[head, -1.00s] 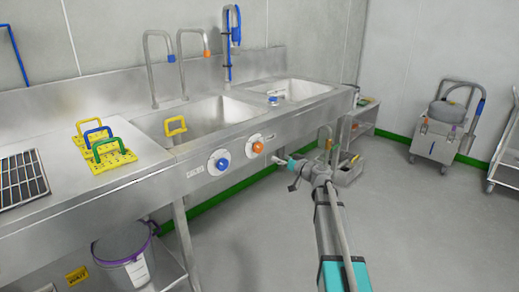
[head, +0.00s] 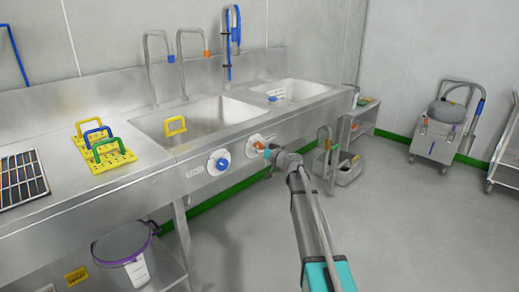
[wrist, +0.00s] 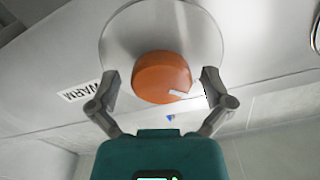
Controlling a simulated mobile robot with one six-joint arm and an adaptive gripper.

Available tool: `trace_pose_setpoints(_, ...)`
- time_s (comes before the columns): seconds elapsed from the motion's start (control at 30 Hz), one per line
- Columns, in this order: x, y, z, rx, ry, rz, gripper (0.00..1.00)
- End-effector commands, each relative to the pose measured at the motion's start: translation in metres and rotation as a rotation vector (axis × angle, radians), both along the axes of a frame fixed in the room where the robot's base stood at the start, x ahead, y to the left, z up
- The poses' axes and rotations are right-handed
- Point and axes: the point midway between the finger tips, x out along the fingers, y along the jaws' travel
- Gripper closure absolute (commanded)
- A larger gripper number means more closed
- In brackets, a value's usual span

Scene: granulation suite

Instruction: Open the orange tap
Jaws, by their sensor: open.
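The orange tap (head: 259,145) is a round knob on a pale disc on the front panel of the steel sink unit. In the wrist view the orange knob (wrist: 161,77) is large and near the middle, with a small white mark on its lower right. My gripper (wrist: 160,85) is open, with one finger on each side of the knob. I cannot tell whether the fingers touch it. In the head view my gripper (head: 268,150) is at the knob and partly covers it. A "WARM" label (wrist: 80,91) is left of the disc.
A blue knob (head: 223,164) sits on the same panel to the left. Yellow, blue and green handled pieces (head: 108,157) lie on the counter (head: 60,205). A trolley (head: 436,140) stands at the right. The floor (head: 405,220) in front is clear.

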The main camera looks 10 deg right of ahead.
Motion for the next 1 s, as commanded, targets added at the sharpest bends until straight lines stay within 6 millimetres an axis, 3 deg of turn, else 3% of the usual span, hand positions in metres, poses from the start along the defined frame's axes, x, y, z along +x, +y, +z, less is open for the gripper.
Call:
trace_pose_setpoints(0.33, 0.002, 0.001, 0.000, 0.000, 0.000, 0.000, 0.00)
trace_pose_setpoints(0.73, 0.002, 0.001, 0.000, 0.000, 0.000, 0.000, 0.74)
trace_pose_setpoints(0.77, 0.003, -0.010, 0.000, 0.000, 0.000, -0.004, 0.78)
trace_pose_setpoints(1.0, 0.002, -0.002, 0.000, 0.012, 0.009, -0.005, 0.78)
